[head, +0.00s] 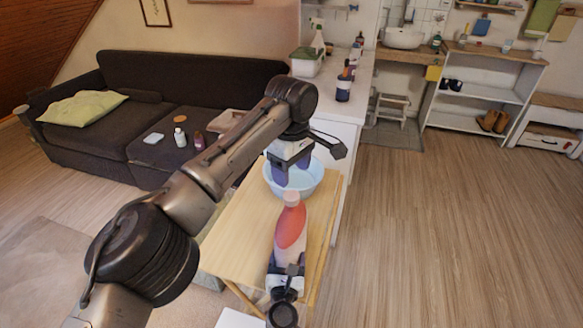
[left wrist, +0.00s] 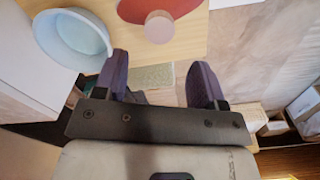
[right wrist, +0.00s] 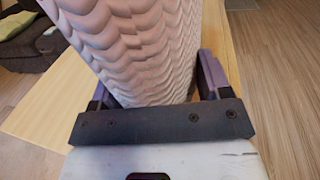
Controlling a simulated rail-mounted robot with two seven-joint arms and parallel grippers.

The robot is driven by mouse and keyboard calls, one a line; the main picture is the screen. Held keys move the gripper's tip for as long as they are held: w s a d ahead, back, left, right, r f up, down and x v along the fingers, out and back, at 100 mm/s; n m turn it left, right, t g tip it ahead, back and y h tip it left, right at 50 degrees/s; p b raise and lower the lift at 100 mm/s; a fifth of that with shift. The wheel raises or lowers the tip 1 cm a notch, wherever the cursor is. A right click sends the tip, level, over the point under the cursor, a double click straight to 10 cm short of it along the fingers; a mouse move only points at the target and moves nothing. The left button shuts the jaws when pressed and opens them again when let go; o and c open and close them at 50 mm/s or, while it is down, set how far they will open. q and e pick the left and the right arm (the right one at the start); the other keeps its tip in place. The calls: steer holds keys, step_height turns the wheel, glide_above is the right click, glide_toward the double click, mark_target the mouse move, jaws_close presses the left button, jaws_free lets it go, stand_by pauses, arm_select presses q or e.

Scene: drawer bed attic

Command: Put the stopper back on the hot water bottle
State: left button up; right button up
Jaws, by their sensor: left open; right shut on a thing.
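The hot water bottle (head: 290,228) stands up from my right gripper (head: 286,272), red near the top and pale below. My right gripper is shut on its pale, scalloped body (right wrist: 135,45). The bottle's pinkish round top (head: 291,198) points up; its red shoulder also shows in the left wrist view (left wrist: 188,8). I cannot tell whether that round end is the bare neck or the stopper. No separate stopper is clearly visible. My left gripper (head: 291,180) is open and empty, fingers pointing down, just beyond the bottle's top and in front of the bowl in the picture.
A light blue bowl (head: 314,181) sits on the wooden table (head: 236,232). A white counter (head: 342,112) with bottles stands behind it. A dark sofa (head: 190,72) with small items is at the left. Floor on the right (head: 450,230) is clear.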

mark_target(291, 195)
steer(key=shift+f, duration=0.1)
arm_select(q)
steer(key=shift+f, duration=4)
steer(key=c, duration=1)
arm_select(e)
steer(key=shift+d, duration=0.1)
arm_select(q)
steer(key=shift+o, duration=0.2)
